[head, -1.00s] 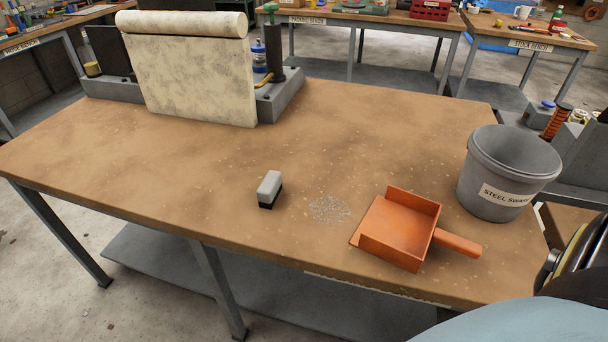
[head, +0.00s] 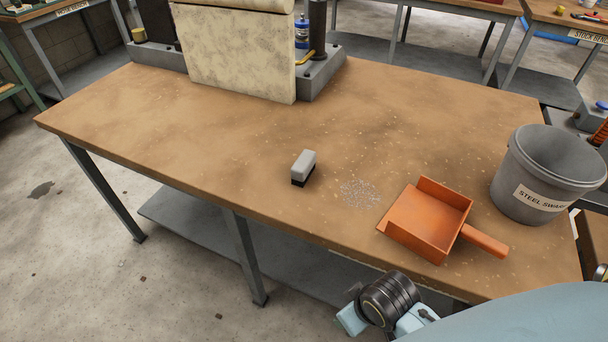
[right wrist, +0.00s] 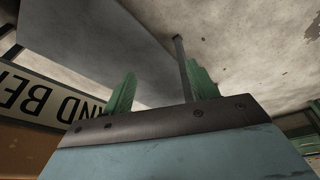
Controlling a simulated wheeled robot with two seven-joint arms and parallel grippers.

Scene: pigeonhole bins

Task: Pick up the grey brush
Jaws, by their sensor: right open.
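The grey brush (head: 304,164) stands on the brown workbench (head: 230,130) in the head view, its grey block on top and dark bristles down. It lies left of a patch of metal shavings (head: 360,193). My right gripper (right wrist: 161,70) shows in the right wrist view with two green fingers apart and nothing between them. In the head view my right arm is below the bench's front edge, and its fingers cannot be made out there. The brush is not in the right wrist view. My left gripper is in neither view.
An orange dustpan (head: 425,218) lies right of the shavings. A grey bucket (head: 545,172) labelled steel swarf stands at the right end. A cream roll of sheet (head: 238,55) hangs at the back. The bench around the brush is mostly clear.

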